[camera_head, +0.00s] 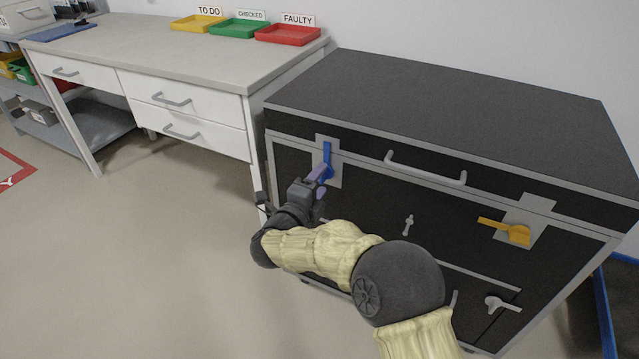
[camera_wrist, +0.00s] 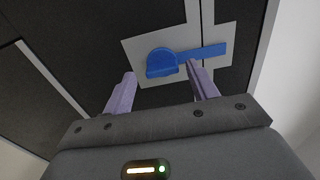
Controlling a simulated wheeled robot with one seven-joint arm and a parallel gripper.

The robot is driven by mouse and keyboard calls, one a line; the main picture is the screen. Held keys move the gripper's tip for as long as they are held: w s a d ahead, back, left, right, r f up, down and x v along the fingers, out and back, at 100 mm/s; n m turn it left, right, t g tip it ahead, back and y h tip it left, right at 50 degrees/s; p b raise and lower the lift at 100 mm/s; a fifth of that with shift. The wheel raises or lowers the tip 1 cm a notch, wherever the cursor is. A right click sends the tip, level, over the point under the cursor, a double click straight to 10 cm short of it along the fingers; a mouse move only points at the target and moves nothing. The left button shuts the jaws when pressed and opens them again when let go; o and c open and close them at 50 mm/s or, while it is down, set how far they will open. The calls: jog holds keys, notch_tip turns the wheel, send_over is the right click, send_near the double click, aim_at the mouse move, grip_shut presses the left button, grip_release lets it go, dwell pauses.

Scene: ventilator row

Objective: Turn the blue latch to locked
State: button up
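The blue latch (camera_head: 327,150) sits on a light plate at the upper left of the black case's front (camera_head: 375,205). Its lever points up in the head view. In the wrist view the latch (camera_wrist: 162,63) shows a round hub with its lever reaching right. My gripper (camera_head: 318,182) is at the latch's lower end in the head view. In the wrist view my gripper (camera_wrist: 161,72) is open, its two purple fingers apart on either side of the hub. The right fingertip is just by the lever; I cannot tell whether it touches.
A yellow latch (camera_head: 515,234) with its lever pointing left is at the case's right. A grey handle (camera_head: 425,170) and small grey knobs stick out of the front. A white-drawered bench (camera_head: 190,60) with yellow, green and red trays stands left.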

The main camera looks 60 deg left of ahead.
jog(key=shift+r, duration=0.1)
jog(key=p+v, duration=0.4)
jog(key=v, duration=1.3)
jog(key=shift+d, duration=0.15)
jog(key=shift+s, duration=0.1)
